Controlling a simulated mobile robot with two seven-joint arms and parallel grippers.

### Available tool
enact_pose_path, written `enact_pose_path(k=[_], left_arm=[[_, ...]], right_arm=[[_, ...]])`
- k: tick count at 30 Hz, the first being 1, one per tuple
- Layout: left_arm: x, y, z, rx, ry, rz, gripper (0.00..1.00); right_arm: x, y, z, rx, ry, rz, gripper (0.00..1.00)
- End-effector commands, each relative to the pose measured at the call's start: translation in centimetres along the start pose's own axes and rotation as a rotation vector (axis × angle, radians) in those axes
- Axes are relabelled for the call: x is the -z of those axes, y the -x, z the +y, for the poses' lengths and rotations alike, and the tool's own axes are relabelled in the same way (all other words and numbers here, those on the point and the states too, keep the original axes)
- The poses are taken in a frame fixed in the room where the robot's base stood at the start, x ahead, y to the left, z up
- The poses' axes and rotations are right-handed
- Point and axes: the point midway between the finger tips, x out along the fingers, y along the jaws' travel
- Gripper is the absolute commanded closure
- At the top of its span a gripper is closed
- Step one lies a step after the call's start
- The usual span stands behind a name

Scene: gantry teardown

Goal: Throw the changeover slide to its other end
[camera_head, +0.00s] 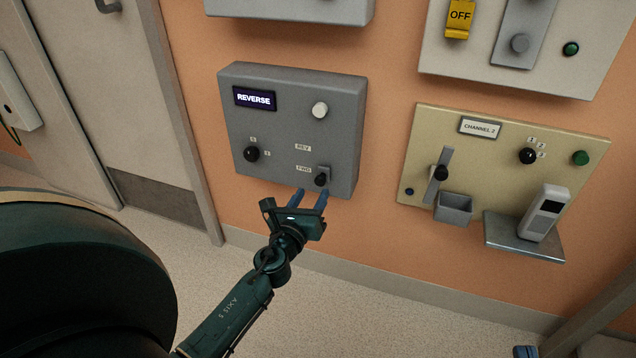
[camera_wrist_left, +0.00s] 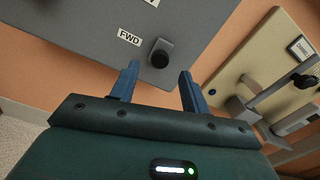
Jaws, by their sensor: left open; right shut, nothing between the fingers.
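The changeover slide is a black knob (camera_head: 321,180) on a grey wall box (camera_head: 290,125). It sits at the lower end, beside the FWD label, with the REV label above it. The box's display (camera_head: 254,99) reads REVERSE. My left gripper (camera_head: 312,195) is open just below the knob, blue fingers pointing up at the box. In the left wrist view the knob (camera_wrist_left: 159,57) shows just beyond and between the fingertips (camera_wrist_left: 160,72), with no contact visible.
The grey box also has a black selector knob (camera_head: 251,154) and a white button (camera_head: 320,110). A beige CHANNEL 2 panel (camera_head: 425,140) hangs to the right, with a lever, a small bin and a handset on a shelf. Free wall lies below the grey box.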

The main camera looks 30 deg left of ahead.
Motion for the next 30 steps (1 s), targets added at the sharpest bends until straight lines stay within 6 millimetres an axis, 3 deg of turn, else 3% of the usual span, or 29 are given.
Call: enact_pose_path(k=[3,9,20,30], left_arm=[[0.0,-2.3,0.0,0.001,0.001,-0.001,0.54],[0.1,-4.5,0.0,0.001,0.000,0.000,0.54],[0.1,-5.1,0.0,0.001,0.000,0.001,0.54],[0.1,-5.0,0.0,0.001,0.000,0.001,0.80]], right_arm=[[-0.1,0.0,0.0,0.000,-0.002,0.000,1.00],[-0.2,0.0,0.0,-0.001,-0.007,0.004,1.00],[-0.1,-0.1,0.0,0.000,-0.009,0.005,1.00],[0.1,-0.1,0.0,0.000,-0.010,0.008,1.00]])
